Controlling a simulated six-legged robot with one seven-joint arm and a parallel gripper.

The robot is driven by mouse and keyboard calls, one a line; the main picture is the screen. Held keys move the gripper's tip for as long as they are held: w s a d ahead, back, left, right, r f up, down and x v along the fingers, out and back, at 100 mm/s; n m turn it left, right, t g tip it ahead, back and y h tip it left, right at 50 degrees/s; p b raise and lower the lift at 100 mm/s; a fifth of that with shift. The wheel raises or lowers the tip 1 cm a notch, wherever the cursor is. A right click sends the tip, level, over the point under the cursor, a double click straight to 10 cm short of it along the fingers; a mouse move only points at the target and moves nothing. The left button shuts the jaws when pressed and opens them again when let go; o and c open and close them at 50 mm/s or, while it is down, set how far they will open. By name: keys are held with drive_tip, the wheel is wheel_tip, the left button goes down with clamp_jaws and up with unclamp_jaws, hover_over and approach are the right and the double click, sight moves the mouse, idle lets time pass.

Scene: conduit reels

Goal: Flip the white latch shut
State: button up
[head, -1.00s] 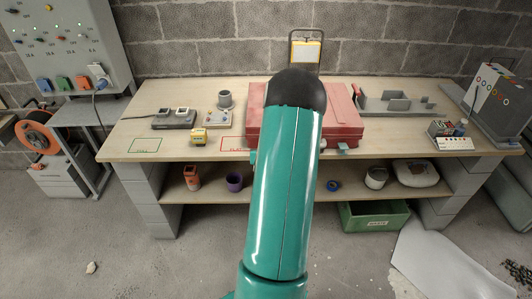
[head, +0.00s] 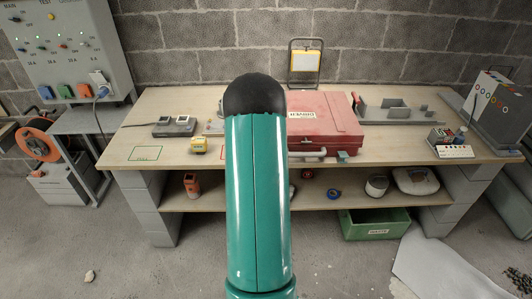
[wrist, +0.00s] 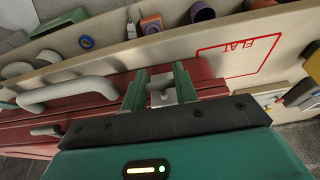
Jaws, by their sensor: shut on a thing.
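The red case (head: 325,125) lies shut on the workbench in the head view, with a pale label on its lid and a white handle on its front. In the wrist view its red side (wrist: 90,112) and the curved white handle (wrist: 70,90) show on the left. The small white latch (wrist: 162,97) sits at the case's edge, between the two teal fingers of my gripper (wrist: 160,84). My gripper is shut on the latch. My arm hides the gripper and this latch in the head view.
The red-outlined "FLAT" area (wrist: 240,58) of the bench is bare. A yellow block (head: 199,145) and a grey device (head: 173,127) stand left of the case. A work lamp (head: 306,62) stands behind it, and a grey tray (head: 400,107) lies to the right.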

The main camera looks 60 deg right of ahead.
drive_tip(key=shift+d+r, duration=0.1)
idle(0.3)
drive_tip(key=o, duration=1)
drive_tip(key=v, duration=1.3)
drive_tip(key=shift+w+d+r, duration=0.1)
drive_tip(key=shift+d+r, duration=0.1)
drive_tip(key=shift+r, duration=0.25)
